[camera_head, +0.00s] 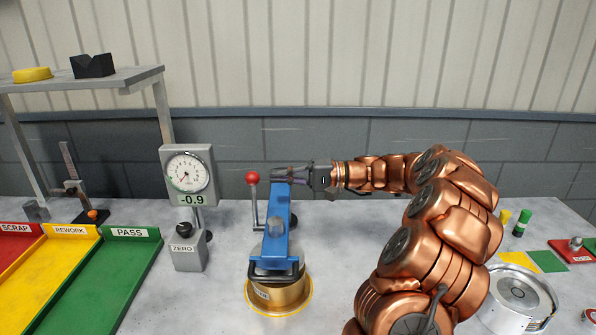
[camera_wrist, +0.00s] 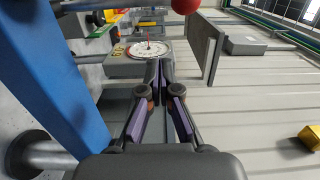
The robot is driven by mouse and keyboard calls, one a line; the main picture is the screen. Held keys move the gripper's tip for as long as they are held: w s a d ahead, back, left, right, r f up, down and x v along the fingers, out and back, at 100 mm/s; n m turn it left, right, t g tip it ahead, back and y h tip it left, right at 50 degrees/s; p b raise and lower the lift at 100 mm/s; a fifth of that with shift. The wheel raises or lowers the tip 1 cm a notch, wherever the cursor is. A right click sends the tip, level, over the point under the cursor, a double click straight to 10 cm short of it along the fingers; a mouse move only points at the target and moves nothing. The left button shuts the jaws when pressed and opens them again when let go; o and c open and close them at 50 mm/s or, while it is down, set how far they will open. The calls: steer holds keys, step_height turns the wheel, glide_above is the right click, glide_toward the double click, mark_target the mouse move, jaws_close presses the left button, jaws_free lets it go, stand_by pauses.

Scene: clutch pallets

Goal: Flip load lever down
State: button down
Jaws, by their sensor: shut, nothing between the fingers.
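The load lever (camera_head: 254,205) stands upright with a red ball knob (camera_head: 253,177) on top, left of the blue press frame (camera_head: 279,222). In the wrist view the red knob (camera_wrist: 186,5) shows at the top edge, cut off. The blue frame (camera_wrist: 50,80) fills the left of that view. My gripper (camera_head: 274,175) is level with the knob, at the top of the blue frame and just right of the knob. Its fingers (camera_wrist: 160,66) are shut and empty. In the wrist view, the knob lies beyond and above the fingertips, apart from them in the picture.
A gauge stand (camera_head: 188,178) reading -0.9 stands left of the lever. The brass base (camera_head: 280,297) sits below the blue frame. The green PASS tray (camera_head: 122,265), yellow REWORK tray (camera_head: 66,245) and a shelf (camera_head: 120,77) are at left. A round steel dish (camera_head: 517,294) is at right.

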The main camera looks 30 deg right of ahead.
mark_target(254, 203)
steer(key=a+p, duration=0.1)
steer(key=a, duration=0.1)
steer(key=shift+w+a+r, duration=0.1)
steer(key=shift+w+a, duration=0.05)
steer(key=shift+a, duration=0.25)
steer(key=shift+s+a+p, duration=0.45)
steer(key=shift+s+a, duration=0.55)
steer(key=shift+s+f+b, duration=0.1)
steer(key=shift+f+b, duration=0.1)
steer(key=shift+b, duration=0.3)
